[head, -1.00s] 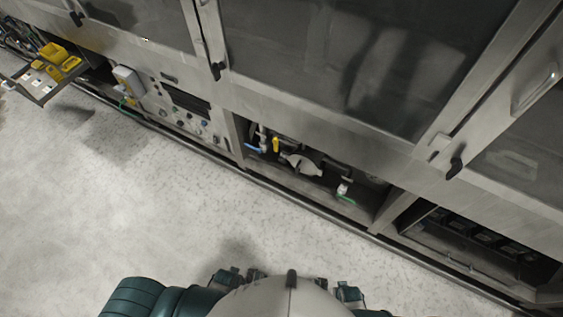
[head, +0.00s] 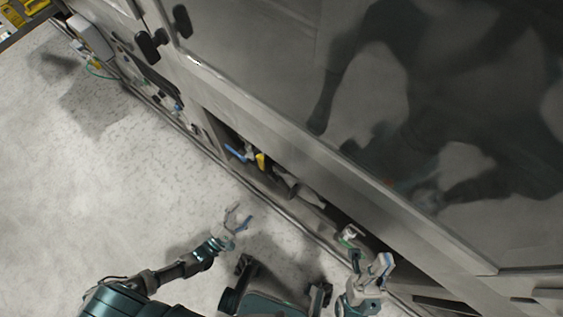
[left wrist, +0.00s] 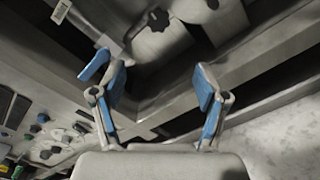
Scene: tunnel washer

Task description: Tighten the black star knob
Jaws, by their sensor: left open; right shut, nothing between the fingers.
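A black star-shaped knob (left wrist: 158,19) shows at the top of the left wrist view, on a pale metal part. In the head view a black knob or handle (head: 150,44) sits at the lower corner of a cabinet door; I cannot tell whether it is the same one. My left gripper (head: 237,217) is open and empty over the floor in front of the machine. Its blue-padded fingers (left wrist: 150,80) stand apart in the left wrist view, clear of the knob. My right gripper (head: 370,262) is shut and empty near the machine's lower edge.
The low open bay holds a blue lever (head: 236,153), a yellow handle (head: 261,161) and a pipe fitting (head: 348,234). A control panel (left wrist: 45,125) with buttons is at the left of the wrist view. The floor (head: 120,190) at left is clear.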

